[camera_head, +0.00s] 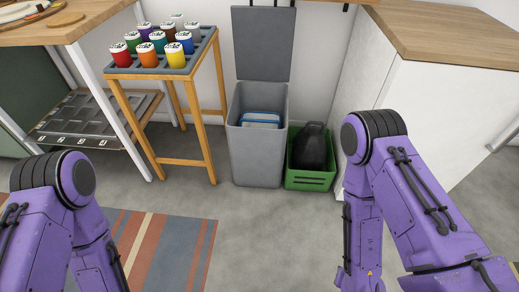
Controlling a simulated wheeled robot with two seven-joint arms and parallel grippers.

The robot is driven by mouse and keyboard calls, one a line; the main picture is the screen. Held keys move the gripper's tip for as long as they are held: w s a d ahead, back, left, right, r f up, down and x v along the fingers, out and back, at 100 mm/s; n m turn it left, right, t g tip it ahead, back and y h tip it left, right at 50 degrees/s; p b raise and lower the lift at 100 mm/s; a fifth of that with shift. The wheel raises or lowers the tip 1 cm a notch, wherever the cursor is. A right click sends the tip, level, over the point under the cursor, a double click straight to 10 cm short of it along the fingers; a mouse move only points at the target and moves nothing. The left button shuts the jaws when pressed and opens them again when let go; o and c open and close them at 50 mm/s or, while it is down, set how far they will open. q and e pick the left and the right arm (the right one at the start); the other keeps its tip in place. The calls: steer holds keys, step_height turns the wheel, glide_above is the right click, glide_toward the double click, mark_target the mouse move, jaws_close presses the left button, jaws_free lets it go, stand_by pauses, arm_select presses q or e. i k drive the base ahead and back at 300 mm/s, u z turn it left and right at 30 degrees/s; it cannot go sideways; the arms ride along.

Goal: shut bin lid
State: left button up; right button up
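A tall grey bin (257,155) stands on the floor against the back wall. Its dark grey lid (263,44) is open and stands upright behind the opening, against the wall. A blue and white item (261,119) shows inside the bin near the top. My two purple arms come in at the lower left and lower right, both well in front of the bin and apart from it. Neither gripper shows; both are outside the picture or hidden behind the arm links.
A wooden stand (186,78) with several coloured jars is left of the bin. A green crate (310,179) holding a black bag (313,148) sits close on its right. A white cabinet (421,110) is further right. A striped rug (165,246) lies in front; the grey floor between is clear.

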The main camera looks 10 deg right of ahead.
mark_target(264, 37)
steer(key=k, duration=0.6)
steer(key=z, duration=0.6)
steer(key=i, duration=1.2)
steer(key=u, duration=0.45)
